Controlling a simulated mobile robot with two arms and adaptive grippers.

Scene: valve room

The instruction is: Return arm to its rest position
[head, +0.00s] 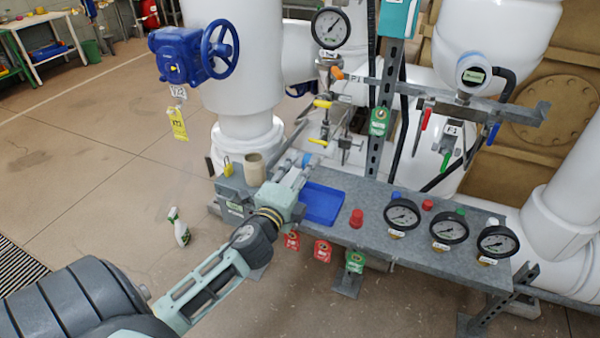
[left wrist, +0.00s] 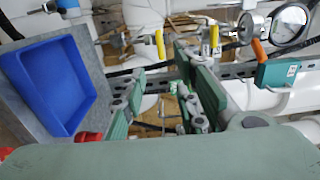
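My left arm comes in from the lower left in the head view. Its left gripper (head: 294,165) is above the grey bench, just left of the blue tray (head: 322,205). In the left wrist view the two green-padded fingers (left wrist: 166,88) stand apart with nothing between them, so the gripper is open and empty. The blue tray (left wrist: 58,85) lies to the left of the fingers there and looks empty. My right gripper is not in view.
The grey bench (head: 375,225) carries a beige cup (head: 254,170), a red knob (head: 356,218) and several gauges, including one near the front right (head: 498,241). Pipes and a metal post (head: 382,125) stand behind.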

